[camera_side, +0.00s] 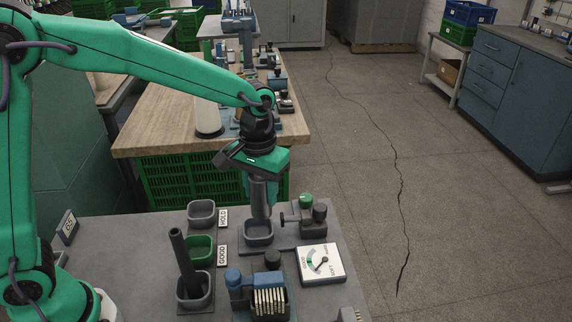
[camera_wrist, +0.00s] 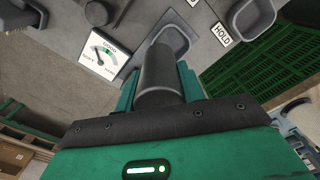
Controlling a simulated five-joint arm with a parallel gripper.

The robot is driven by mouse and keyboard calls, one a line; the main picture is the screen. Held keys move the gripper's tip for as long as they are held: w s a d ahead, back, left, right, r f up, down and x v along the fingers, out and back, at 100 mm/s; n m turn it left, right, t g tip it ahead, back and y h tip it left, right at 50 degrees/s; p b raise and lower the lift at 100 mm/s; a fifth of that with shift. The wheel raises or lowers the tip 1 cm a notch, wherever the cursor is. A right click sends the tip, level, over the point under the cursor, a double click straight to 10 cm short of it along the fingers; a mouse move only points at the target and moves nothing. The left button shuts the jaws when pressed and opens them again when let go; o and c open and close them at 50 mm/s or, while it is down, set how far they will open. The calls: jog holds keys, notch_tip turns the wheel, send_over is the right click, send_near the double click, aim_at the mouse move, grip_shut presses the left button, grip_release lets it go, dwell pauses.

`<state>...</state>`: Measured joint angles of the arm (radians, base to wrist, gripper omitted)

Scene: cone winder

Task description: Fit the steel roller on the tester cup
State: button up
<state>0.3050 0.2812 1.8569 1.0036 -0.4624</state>
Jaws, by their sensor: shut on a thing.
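My gripper (camera_side: 260,180) is shut on the steel roller (camera_side: 260,202), a grey cylinder hanging upright below the jaws. In the wrist view the roller (camera_wrist: 158,72) sits between the green fingers and points away from the camera. The tester cup (camera_side: 258,238), a grey rounded cup, is directly below the roller in the side view. The roller's lower end is at the cup's rim there; I cannot tell whether it is just above or slightly inside. In the wrist view the cup (camera_wrist: 170,38) shows beyond the roller's end, a little to the right, partly hidden.
A dial gauge (camera_side: 320,263) and a green-knobbed fixture (camera_side: 305,212) stand right of the cup. A blue block with brass pins (camera_side: 268,300) is in front.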

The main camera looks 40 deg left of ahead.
jog(key=shift+a, duration=0.1)
jog(key=shift+w+a+f, duration=0.2)
jog(key=shift+a+f, duration=0.2)
jog(key=shift+a, duration=0.1)
jog(key=shift+w+a+f, duration=0.15)
jog(key=shift+a+f, duration=0.2)
jog(key=shift+a, duration=0.15)
jog(key=shift+f, duration=0.1)
jog(key=shift+f, duration=1.7)
jog(key=shift+f, duration=2)
dwell(1.3)
jog(key=o, duration=1.2)
jog(key=shift+o, duration=0.7)
